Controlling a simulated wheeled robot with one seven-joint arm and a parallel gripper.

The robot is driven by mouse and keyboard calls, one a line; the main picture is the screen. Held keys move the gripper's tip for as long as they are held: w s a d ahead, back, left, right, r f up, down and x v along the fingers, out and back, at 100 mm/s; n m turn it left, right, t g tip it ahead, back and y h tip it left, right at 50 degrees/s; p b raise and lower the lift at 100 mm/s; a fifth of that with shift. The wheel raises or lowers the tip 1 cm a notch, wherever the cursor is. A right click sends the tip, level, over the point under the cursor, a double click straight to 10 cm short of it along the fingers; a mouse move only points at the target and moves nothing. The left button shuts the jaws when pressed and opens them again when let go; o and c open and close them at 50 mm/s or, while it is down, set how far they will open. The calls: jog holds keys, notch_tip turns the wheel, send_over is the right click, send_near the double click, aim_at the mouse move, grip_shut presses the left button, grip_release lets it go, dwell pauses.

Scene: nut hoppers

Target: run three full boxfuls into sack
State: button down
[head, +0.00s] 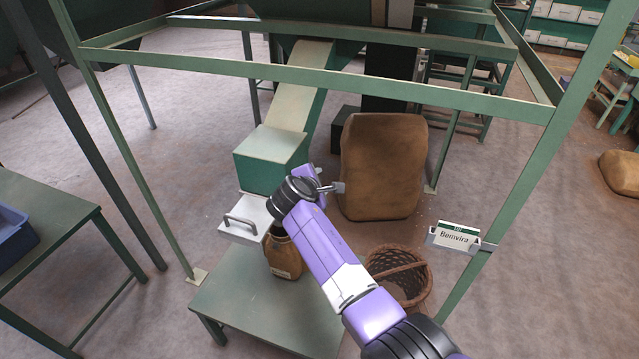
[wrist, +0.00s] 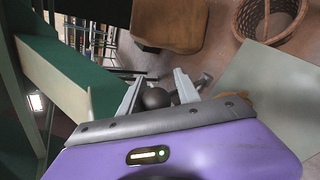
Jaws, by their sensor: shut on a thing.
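The green metering box (head: 272,160) sits at the foot of a pale chute (head: 300,85); its side also fills the left of the wrist view (wrist: 70,75). A pale plate with a handle (head: 240,218) sticks out below the box. A brown sack (head: 285,262) stands upright on the bench below, its top partly hidden by my arm; a bit of brown shows in the wrist view. My gripper (head: 328,186) is beside the box's right side. In the wrist view, its fingers (wrist: 158,92) are shut on a dark round knob (wrist: 155,98). The box's inside and the sack's fill are hidden.
The pale green bench (head: 250,310) has free room around the sack. A wicker basket (head: 400,275) stands on the floor to its right, a big full brown sack (head: 382,165) behind. Green frame posts and rails surround the spot, with a label holder (head: 455,238) on the right post.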

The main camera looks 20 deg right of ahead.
jog(key=shift+s+a+f, duration=0.25)
jog(key=shift+a+f, duration=0.3)
jog(key=shift+f, duration=0.1)
jog(key=c, duration=1.1)
grip_release()
jog(key=shift+w, duration=0.1)
jog(key=shift+o, duration=0.2)
jog(key=shift+w+d+r, duration=0.1)
jog(key=shift+w+r, duration=0.1)
jog(key=shift+r, duration=0.25)
jog(key=shift+s, duration=0.1)
jog(key=v, duration=0.7)
jog(key=shift+s, duration=0.25)
jog(key=shift+r, duration=0.15)
